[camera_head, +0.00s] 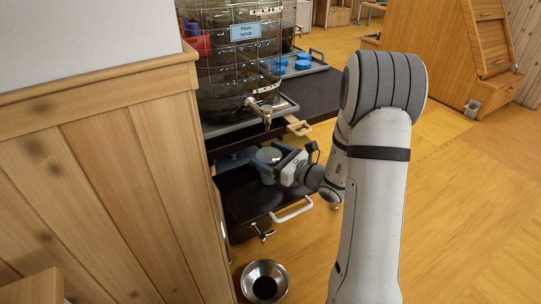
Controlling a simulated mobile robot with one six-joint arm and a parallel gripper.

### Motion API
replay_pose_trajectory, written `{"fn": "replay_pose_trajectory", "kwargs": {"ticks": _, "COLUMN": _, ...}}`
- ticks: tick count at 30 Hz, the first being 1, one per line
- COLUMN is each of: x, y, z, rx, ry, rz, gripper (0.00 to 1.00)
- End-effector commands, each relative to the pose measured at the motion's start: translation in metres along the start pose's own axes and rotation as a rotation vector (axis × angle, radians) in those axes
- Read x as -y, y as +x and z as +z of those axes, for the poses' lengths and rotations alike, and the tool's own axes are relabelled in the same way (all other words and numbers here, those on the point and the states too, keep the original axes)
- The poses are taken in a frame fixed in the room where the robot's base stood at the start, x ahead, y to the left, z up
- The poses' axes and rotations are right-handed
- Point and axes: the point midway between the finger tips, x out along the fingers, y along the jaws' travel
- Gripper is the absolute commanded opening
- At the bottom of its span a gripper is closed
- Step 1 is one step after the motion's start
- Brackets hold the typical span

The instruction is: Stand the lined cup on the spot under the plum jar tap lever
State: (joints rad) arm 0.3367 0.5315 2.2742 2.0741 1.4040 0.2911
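The plum jar (222,75), a large wire-caged glass jar labelled "Plum syrup", stands on the upper shelf. Its metal tap (266,108) points out over the shelf's front edge; the spot under it is not clearly visible. A pale blue-grey cup (268,154) is lower down, below the tap, at the lower shelf's level. No lines can be made out on it. My gripper (267,164) reaches in from the right with its blue-grey fingers around the cup. Whether they press on it, and whether the cup rests on anything, I cannot tell.
A wooden handle (297,126) juts from the upper shelf. Below are a dark drawer or tray with a white handle (292,210), another tap (262,234) and a metal bowl (264,282) on the floor. Blue lids (303,62) lie behind.

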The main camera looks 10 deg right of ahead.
Motion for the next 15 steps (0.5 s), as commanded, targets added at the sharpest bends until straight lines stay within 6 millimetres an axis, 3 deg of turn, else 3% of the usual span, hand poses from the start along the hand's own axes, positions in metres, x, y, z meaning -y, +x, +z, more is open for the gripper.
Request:
{"fn": "replay_pose_trajectory", "kwargs": {"ticks": 10, "x": 0.000, "y": 0.000, "z": 0.006, "rx": 0.000, "ry": -0.001, "rz": 0.000, "gripper": 0.83}}
{"fn": "replay_pose_trajectory", "kwargs": {"ticks": 15, "x": 0.002, "y": -0.029, "z": 0.005, "rx": 0.000, "ry": 0.001, "rz": -0.006, "gripper": 0.83}}
